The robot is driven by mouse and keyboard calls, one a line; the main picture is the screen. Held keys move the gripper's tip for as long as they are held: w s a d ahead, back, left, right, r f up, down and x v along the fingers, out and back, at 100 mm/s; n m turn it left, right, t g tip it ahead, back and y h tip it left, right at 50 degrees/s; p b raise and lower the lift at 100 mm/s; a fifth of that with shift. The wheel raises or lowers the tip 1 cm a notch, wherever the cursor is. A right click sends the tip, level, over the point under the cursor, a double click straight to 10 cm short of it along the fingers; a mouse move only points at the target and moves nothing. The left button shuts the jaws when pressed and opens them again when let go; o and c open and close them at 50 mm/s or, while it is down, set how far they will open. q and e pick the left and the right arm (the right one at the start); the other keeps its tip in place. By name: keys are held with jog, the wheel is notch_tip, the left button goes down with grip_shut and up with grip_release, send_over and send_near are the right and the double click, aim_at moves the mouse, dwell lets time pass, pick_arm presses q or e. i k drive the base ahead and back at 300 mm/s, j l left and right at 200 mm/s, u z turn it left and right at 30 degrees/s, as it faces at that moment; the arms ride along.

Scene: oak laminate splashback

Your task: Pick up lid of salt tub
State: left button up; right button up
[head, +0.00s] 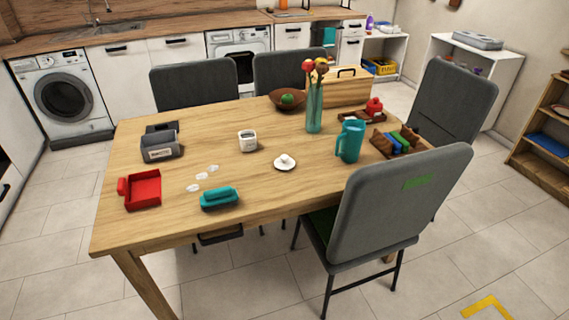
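A small white round piece with a raised knob (285,161), which looks like a lid, lies near the middle of the wooden table. Behind it and to the left stands a small white tub (247,142) with a dark marking on its side. It may be the salt tub, but its label is too small to read. The white round piece and the tub are apart. Neither of my grippers shows in the head view.
On the table (130,225) are a teal dish (219,199), red tray (143,190), grey device (159,147), teal jug (350,141), flower vase (314,110) and brown bowl (287,99). A grey chair (395,205) blocks the front right edge.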

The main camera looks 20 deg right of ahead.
aim_at(283, 162)
jog(key=i+j, duration=0.2)
jog(key=i, duration=0.2)
jog(key=i+j+z, duration=0.15)
jog(key=i, duration=0.25)
